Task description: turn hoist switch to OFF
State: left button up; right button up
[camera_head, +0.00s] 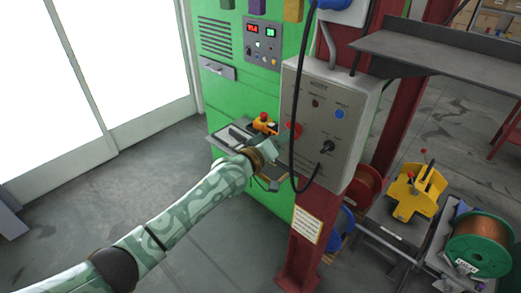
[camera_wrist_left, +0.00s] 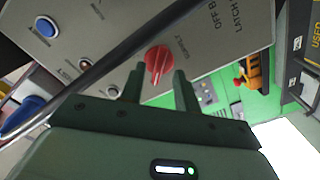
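A grey control box (camera_head: 307,158) on a red post carries a red rotary knob (camera_head: 294,130), a black rotary knob (camera_head: 327,146) and a blue button (camera_head: 340,114). I cannot tell from the small labels which knob is the hoist switch. My left gripper (camera_head: 279,144) is at the box's left side, close to the red knob. In the left wrist view the gripper (camera_wrist_left: 160,80) is open, its two fingers apart on either side of the red knob (camera_wrist_left: 158,61). Contact is not clear. "OFF" lettering shows right of the knob. My right gripper is not in view.
A black cable (camera_head: 292,110) hangs in front of the box and crosses the left wrist view (camera_wrist_left: 120,55). Behind stand a green cabinet (camera_head: 222,85) and a small shelf with a yellow and red button box (camera_head: 264,124). Reels (camera_head: 480,245) stand at the lower right.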

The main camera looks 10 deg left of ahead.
pick_arm(q)
jog(key=v, duration=1.4)
jog(key=shift+p, duration=0.35)
jog(key=shift+s+a, duration=0.1)
jog(key=shift+a, duration=0.05)
